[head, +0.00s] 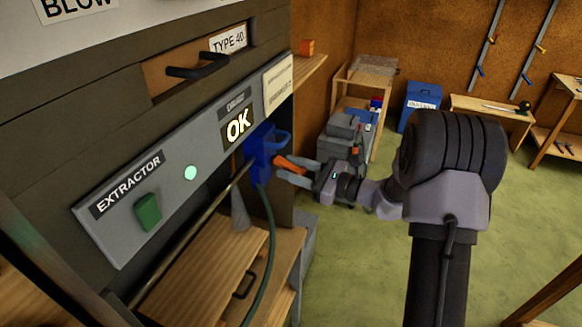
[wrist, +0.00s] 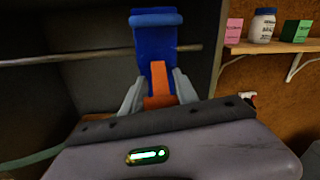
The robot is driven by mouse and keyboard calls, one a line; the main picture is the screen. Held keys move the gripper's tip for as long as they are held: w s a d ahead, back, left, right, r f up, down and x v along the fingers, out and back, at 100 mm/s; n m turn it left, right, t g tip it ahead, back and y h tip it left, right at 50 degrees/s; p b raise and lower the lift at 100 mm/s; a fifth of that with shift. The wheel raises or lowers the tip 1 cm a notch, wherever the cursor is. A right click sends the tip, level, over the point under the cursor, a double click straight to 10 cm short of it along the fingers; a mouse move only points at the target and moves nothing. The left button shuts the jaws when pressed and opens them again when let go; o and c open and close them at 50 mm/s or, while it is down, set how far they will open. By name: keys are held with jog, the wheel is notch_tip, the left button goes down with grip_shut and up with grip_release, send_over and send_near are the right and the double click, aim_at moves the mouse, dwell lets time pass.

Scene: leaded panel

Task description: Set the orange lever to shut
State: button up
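The orange lever (head: 289,163) sticks out from a blue fitting (head: 261,160) at the right end of the grey panel. In the wrist view the orange lever (wrist: 160,90) stands in front of the upright blue fitting (wrist: 155,42). My gripper (head: 283,167) reaches the lever from the right, with its pale fingers on either side of it. In the wrist view my gripper (wrist: 158,78) looks open around the lever, with narrow gaps beside it. The lever's far end is hidden at the blue fitting.
The grey panel (head: 185,213) carries a green knob (head: 148,212), a lit round lamp (head: 190,172) and an "OK" sign (head: 238,125). A thin pipe (head: 180,245) and a green hose (head: 270,255) run by the fitting. A wooden drawer cabinet (head: 200,275) stands below.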

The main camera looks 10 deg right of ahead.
jog(key=shift+w+a, duration=0.1)
grip_shut()
dwell(1.4)
